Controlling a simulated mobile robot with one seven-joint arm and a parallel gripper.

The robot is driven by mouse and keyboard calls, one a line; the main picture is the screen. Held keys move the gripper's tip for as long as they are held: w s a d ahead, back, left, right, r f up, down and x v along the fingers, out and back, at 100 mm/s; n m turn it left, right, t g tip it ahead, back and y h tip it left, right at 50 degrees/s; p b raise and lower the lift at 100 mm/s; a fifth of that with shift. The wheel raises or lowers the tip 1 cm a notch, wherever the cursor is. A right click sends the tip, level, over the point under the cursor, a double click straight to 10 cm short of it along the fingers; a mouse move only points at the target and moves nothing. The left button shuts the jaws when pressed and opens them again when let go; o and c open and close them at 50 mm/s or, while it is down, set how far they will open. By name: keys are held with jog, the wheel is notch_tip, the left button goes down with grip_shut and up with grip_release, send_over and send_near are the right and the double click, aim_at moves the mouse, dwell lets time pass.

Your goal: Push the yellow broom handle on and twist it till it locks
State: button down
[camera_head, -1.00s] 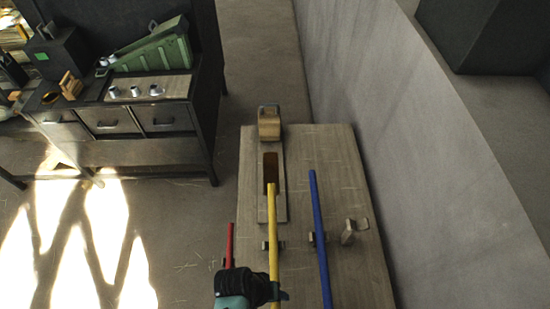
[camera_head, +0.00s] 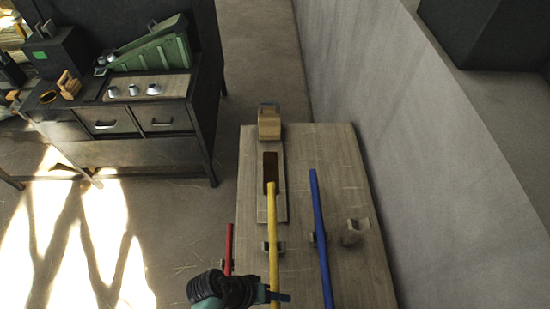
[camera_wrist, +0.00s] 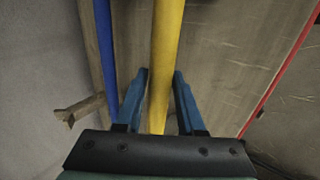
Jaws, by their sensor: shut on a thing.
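My gripper (camera_head: 277,296) is shut on the handle low in the head view. In the wrist view the yellow handle (camera_wrist: 164,70) runs between my two blue fingers (camera_wrist: 160,90). A broom head at the handle's lower end cannot be made out, so I cannot tell how the two are joined.
A blue handle (camera_head: 320,235) stands close right of the yellow one, and a red handle (camera_head: 228,250) close left. Small wooden holders sit on the table (camera_head: 345,180). A grey wall (camera_head: 410,130) bounds the right side; a dark workbench (camera_head: 140,155) stands at the left.

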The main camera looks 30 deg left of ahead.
jog(key=shift+s+d+f+t+h+b, duration=0.1)
jog(key=shift+s+d+t+h+b, duration=0.15)
jog(key=shift+h+b, duration=0.45)
jog(key=shift+s+f+t+h+b, duration=0.15)
jog(key=shift+t+h+b, duration=0.3)
jog(key=shift+b, duration=0.3)
jog(key=shift+c, duration=1.8)
grip_release()
jog(key=shift+r, duration=0.15)
jog(key=o, duration=0.4)
jog(key=shift+w+a, duration=0.15)
jog(key=shift+w, duration=0.05)
jog(key=shift+c, duration=0.2)
jog(key=shift+r, duration=0.1)
jog(key=p+v, duration=0.4)
jog(key=v, duration=0.6)
